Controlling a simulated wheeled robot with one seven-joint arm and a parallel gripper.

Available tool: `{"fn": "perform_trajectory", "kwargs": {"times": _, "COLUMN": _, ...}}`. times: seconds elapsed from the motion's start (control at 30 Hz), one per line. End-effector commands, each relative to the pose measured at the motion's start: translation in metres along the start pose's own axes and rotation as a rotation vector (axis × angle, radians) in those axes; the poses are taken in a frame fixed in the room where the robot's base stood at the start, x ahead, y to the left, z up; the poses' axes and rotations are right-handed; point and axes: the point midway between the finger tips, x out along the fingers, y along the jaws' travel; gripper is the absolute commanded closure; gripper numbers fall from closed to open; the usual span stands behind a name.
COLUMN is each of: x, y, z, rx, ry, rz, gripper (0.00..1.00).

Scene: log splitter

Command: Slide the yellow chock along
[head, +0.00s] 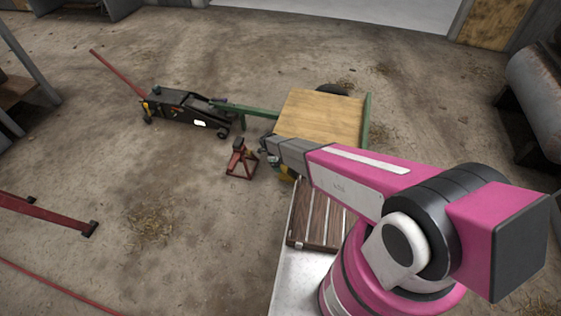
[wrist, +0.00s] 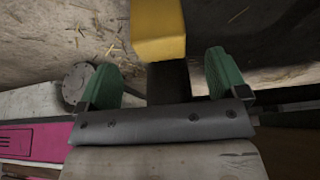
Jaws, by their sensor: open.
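The yellow chock (wrist: 158,28) shows as a block at the top middle of the wrist view, its upper part cut off by the frame. A dark bar (wrist: 167,82) runs below it, between my fingers. My gripper (wrist: 163,70) is open, with one green finger on each side. The chock's near edge is about level with the fingertips in the picture; I cannot tell whether they touch it. In the head view my gripper (head: 266,147) is by the near left corner of the wooden-topped table, with a small yellow patch (head: 284,171) beneath, mostly hidden by my arm.
The wooden-topped table (head: 320,115) has a green frame and stands just beyond my gripper. A red jack stand (head: 241,160) is close on the left, with a black floor jack (head: 185,107) behind it. A slatted wooden piece (head: 318,218) lies nearer. The left floor is mostly open.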

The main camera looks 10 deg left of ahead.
Motion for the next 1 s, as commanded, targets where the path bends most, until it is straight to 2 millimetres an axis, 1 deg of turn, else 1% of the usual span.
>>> {"fn": "perform_trajectory", "kwargs": {"times": 0.17, "x": 0.014, "y": -0.001, "z": 0.001, "rx": 0.0, "ry": 0.0, "rz": 0.0, "gripper": 0.08}}
{"fn": "perform_trajectory", "kwargs": {"times": 0.5, "x": 0.06, "y": -0.001, "z": 0.001, "rx": 0.0, "ry": 0.0, "rz": 0.0, "gripper": 0.08}}
{"fn": "perform_trajectory", "kwargs": {"times": 0.6, "x": 0.069, "y": -0.001, "z": 0.001, "rx": 0.0, "ry": 0.001, "rz": 0.0, "gripper": 0.08}}
{"fn": "perform_trajectory", "kwargs": {"times": 0.7, "x": 0.073, "y": 0.0, "z": 0.0, "rx": 0.0, "ry": 0.001, "rz": 0.0, "gripper": 0.08}}
{"fn": "perform_trajectory", "kwargs": {"times": 0.9, "x": 0.073, "y": 0.0, "z": 0.0, "rx": 0.0, "ry": 0.0, "rz": 0.0, "gripper": 0.08}}
{"fn": "perform_trajectory", "kwargs": {"times": 0.93, "x": 0.073, "y": 0.0, "z": 0.0, "rx": 0.0, "ry": 0.0, "rz": 0.0, "gripper": 0.12}}
{"fn": "perform_trajectory", "kwargs": {"times": 0.97, "x": 0.073, "y": 0.0, "z": 0.0, "rx": 0.0, "ry": 0.0, "rz": 0.0, "gripper": 0.22}}
{"fn": "perform_trajectory", "kwargs": {"times": 1.0, "x": 0.073, "y": 0.0, "z": 0.0, "rx": 0.0, "ry": 0.0, "rz": 0.0, "gripper": 0.35}}
